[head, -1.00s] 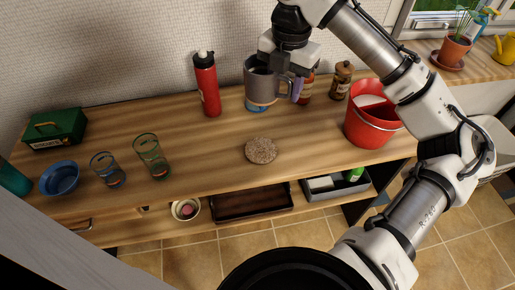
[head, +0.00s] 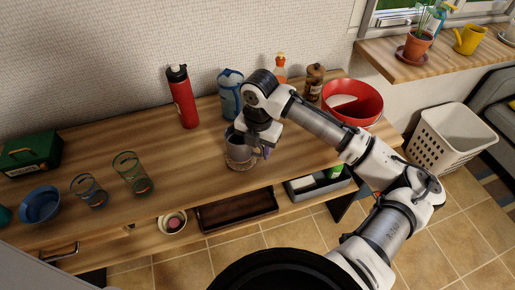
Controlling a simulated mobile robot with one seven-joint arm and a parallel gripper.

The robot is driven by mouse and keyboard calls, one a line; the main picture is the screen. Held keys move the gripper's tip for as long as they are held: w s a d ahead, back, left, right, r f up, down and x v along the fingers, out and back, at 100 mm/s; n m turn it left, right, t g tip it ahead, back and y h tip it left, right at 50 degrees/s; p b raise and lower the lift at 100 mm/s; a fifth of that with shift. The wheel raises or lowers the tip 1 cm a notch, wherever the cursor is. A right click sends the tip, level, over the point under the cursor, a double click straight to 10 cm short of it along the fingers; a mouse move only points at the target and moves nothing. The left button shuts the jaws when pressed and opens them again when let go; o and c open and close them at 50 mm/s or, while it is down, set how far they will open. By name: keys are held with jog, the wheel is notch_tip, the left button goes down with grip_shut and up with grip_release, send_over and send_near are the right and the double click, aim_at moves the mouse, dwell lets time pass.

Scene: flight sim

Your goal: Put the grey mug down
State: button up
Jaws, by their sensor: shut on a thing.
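The grey mug (head: 238,147) is upright over the wooden counter (head: 200,160), with a purple handle at its right. My gripper (head: 249,138) comes down from above and is shut on the mug, partly covering its rim. The round brown speckled coaster (head: 240,166) shows only a little at the mug's base. The mug is over it; I cannot tell whether the mug's bottom touches it.
Behind stand a red bottle (head: 183,100), a blue patterned container (head: 230,96), an orange-topped bottle (head: 280,69) and a brown bottle (head: 314,82). Two glasses (head: 132,175) (head: 89,191) and a blue bowl (head: 40,203) are at the left.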

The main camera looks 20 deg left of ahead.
jog(key=shift+f, duration=0.6)
jog(key=shift+f, duration=0.1)
jog(key=shift+f, duration=0.15)
jog(key=o, duration=1.1)
jog(key=shift+r, duration=0.2)
